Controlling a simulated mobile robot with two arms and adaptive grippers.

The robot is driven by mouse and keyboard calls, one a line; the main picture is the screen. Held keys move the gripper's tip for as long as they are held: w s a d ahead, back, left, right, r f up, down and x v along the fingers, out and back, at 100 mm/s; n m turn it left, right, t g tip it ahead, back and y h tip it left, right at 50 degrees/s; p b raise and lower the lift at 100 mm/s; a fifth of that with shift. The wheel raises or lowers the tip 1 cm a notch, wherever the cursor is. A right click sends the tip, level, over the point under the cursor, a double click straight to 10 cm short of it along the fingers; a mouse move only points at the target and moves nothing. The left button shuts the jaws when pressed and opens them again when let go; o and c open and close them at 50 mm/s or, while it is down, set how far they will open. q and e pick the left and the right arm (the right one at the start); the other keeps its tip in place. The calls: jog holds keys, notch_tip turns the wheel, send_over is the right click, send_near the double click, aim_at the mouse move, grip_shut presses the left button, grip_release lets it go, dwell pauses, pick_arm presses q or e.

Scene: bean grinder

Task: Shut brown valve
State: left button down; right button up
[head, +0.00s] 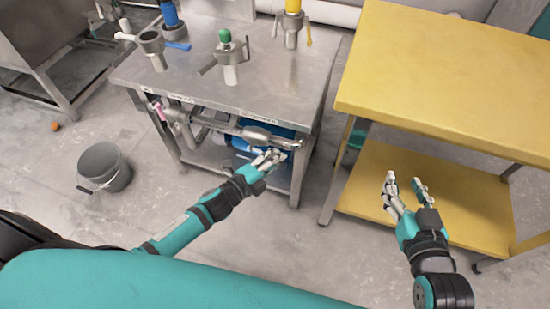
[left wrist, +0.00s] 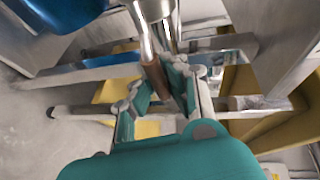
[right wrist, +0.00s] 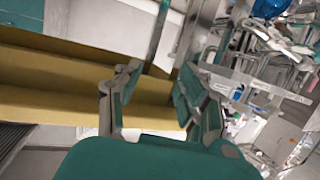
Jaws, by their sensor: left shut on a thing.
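The brown valve (left wrist: 156,78) shows in the left wrist view as a short brown handle below a shiny metal pipe (left wrist: 157,25). My left gripper (left wrist: 160,92) is around the brown handle with its fingers shut on it. In the head view my left gripper (head: 274,157) is at the right end of the metal pipe assembly (head: 235,130) on the steel table's front. The brown handle is hidden by the fingers there. My right gripper (head: 405,185) is open and empty, in front of the yellow table; it also shows in the right wrist view (right wrist: 155,85).
The steel table (head: 190,75) carries valve fittings with blue, green and yellow tops. A pink handle (head: 160,110) is at the pipe's left end. The yellow table (head: 450,75) with a lower shelf stands at the right. A grey bucket (head: 104,168) stands on the floor.

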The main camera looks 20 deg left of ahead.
pick_arm(q)
jog(key=a+f+m+g+y+p, duration=0.1)
jog(key=a+f+m+y+p, duration=0.4)
jog(key=m, duration=0.7)
jog(key=shift+w+a+f+y+p, duration=0.2)
jog(key=shift+a+f+y+p, duration=0.1)
jog(key=shift+a+f+y, duration=1.35)
pick_arm(e)
jog(key=s+d+f+g+h, duration=0.1)
jog(key=s+d+f+g, duration=0.1)
jog(key=s+f+g, duration=0.2)
jog(key=s+d+f+g+h, duration=0.1)
jog(key=s+d+f+g, duration=0.2)
jog(key=s, duration=0.8)
jog(key=shift+d+f+m+g+h, duration=0.35)
jog(key=shift+f+g, duration=0.7)
jog(key=shift+g, duration=0.85)
pick_arm(q)
jog(key=shift+d+r+y, duration=0.2)
jog(key=shift+r+y, duration=0.15)
pick_arm(e)
jog(key=shift+s, duration=0.1)
pick_arm(q)
jog(key=c, duration=1.3)
grip_release()
